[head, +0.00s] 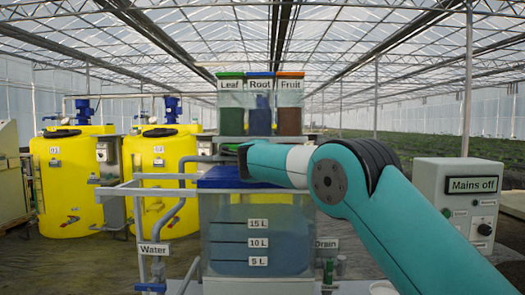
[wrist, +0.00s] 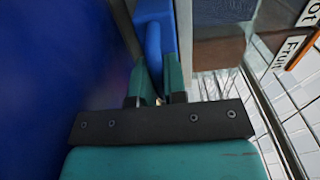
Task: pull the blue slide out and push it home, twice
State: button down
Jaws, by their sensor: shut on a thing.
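The blue slide (wrist: 153,40) shows in the wrist view as a blue piece running up from between my fingers. My gripper (wrist: 157,86) has its two teal fingers on either side of it and is shut on it. In the head view my arm covers the slide and the gripper, so how far the slide is out cannot be told there. The Root bin (head: 260,110), with a blue lid and blue contents, stands between the Leaf bin (head: 230,112) and the Fruit bin (head: 290,112), above my gripper.
Below stands a clear tank (head: 225,235) with a blue lid (head: 220,178) and litre marks. Grey pipes (head: 140,190) run at its left. A control box (head: 460,205) marked Mains off is at the right. Yellow tanks (head: 75,175) stand behind at the left.

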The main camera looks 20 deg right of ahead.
jog(key=shift+a+r+p+x, duration=0.1)
jog(key=shift+r+p+x, duration=0.05)
jog(key=shift+p+x, duration=0.95)
jog(key=shift+a+r+p+x, duration=0.15)
jog(key=shift+p+x, duration=0.6)
jog(key=shift+p, duration=0.7)
jog(key=shift+a+r+p+x, duration=0.1)
jog(key=shift+r+p+x, duration=0.05)
jog(key=shift+p+x, duration=0.95)
jog(key=c, duration=1.6)
grip_release()
jog(key=shift+f, duration=0.1)
jog(key=o, duration=0.6)
jog(key=shift+a+f, duration=0.1)
jog(key=shift+f, duration=0.05)
jog(key=shift+d+f, duration=0.1)
jog(key=shift+d, duration=0.15)
jog(key=shift+s+a+f+b, duration=0.1)
jog(key=shift+s+f+b, duration=0.2)
jog(key=shift+b, duration=0.6)
jog(key=b+v, duration=0.2)
jog(key=b, duration=0.2)
jog(key=shift+s, duration=0.1)
jog(key=b+v, duration=0.3)
jog(key=b, duration=0.2)
jog(key=shift+s+b, duration=0.15)
jog(key=shift+b, duration=0.15)
jog(key=shift+s+a+r+b, duration=0.15)
jog(key=shift+s+r+b, duration=0.1)
jog(key=shift+s+b, duration=0.15)
